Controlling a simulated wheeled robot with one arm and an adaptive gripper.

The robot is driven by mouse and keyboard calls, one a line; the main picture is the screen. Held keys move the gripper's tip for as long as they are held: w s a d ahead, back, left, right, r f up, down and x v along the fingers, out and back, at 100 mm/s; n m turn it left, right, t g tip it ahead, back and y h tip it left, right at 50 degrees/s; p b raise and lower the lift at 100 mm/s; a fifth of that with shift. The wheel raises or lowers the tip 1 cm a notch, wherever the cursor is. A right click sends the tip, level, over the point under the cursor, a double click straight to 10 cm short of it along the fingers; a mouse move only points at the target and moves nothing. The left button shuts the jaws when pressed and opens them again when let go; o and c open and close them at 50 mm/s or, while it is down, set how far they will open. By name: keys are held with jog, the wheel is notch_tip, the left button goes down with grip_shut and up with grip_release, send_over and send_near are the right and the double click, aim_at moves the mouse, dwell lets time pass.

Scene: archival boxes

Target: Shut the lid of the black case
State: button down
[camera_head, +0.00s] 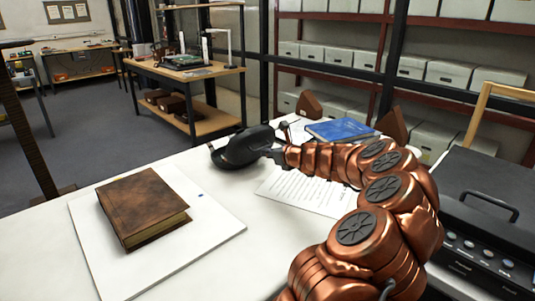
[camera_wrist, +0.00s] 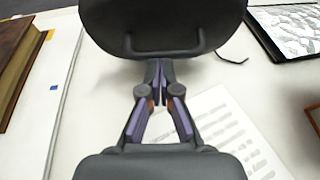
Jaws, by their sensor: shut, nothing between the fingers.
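A rounded black object with a bar handle, which looks like the black case (camera_wrist: 165,30), fills the top middle of the wrist view. In the head view the black case (camera_head: 238,150) appears as a dark rounded shape on the white table, at the end of my copper arm. My gripper (camera_wrist: 158,72) is shut and empty, its fingertips at the near edge of the case by the handle. I cannot tell whether they touch it. How far the lid stands open cannot be made out, and the case's far side is hidden.
A brown book (camera_head: 145,205) lies on a white board (camera_head: 190,245) at the left. A printed sheet (camera_head: 308,190) lies under my arm, with a blue book (camera_head: 342,130) behind. A black device with knobs (camera_head: 490,235) stands at the right. White tabletop is clear between the board and sheet.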

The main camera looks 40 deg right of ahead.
jog(key=shift+r+p, duration=0.2)
jog(key=shift+p, duration=0.3)
jog(key=shift+w+r+p, duration=0.15)
jog(key=shift+r+p, duration=0.05)
jog(key=shift+p, duration=0.6)
jog(key=shift+w+r+g+p, duration=0.3)
jog(key=shift+g+p, duration=0.3)
jog(key=shift+p, duration=1.05)
jog(key=shift+w+r+g+p, duration=0.3)
jog(key=shift+r+p, duration=0.1)
jog(key=shift+p, duration=1.05)
